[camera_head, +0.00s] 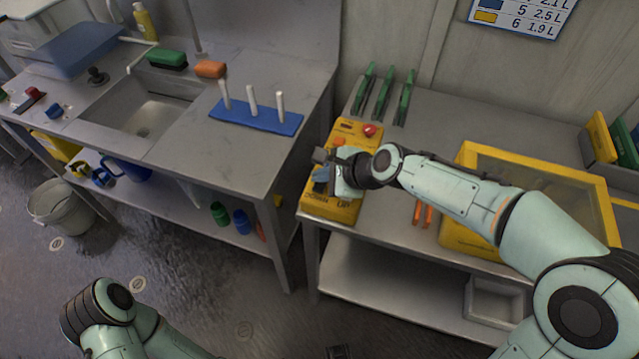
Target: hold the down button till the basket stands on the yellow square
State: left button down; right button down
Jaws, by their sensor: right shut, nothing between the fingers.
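A yellow control box (345,128) lies on the right steel bench, with a red button (370,130) at its far end. Lettering at its near end seems to read DOWN at the left and UP at the right. My right gripper (320,168) is shut and empty over the middle of the box. A blue part (320,183) shows right beside the fingers; I cannot tell whether they touch it. The gripper hides part of the box, including where buttons may be. My left gripper is out of view; only that arm shows at the bottom left. I see no basket or yellow square.
A yellow-framed case with a clear top (464,158) stands right of the box, under my right arm. Green upright holders (383,95) stand behind. The left bench has a sink (145,110) and a blue peg rack (270,122). A bucket (58,205) stands on the floor.

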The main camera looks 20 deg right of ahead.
jog(key=shift+f, duration=0.1)
dwell(0.7)
jog(key=shift+f, duration=0.35)
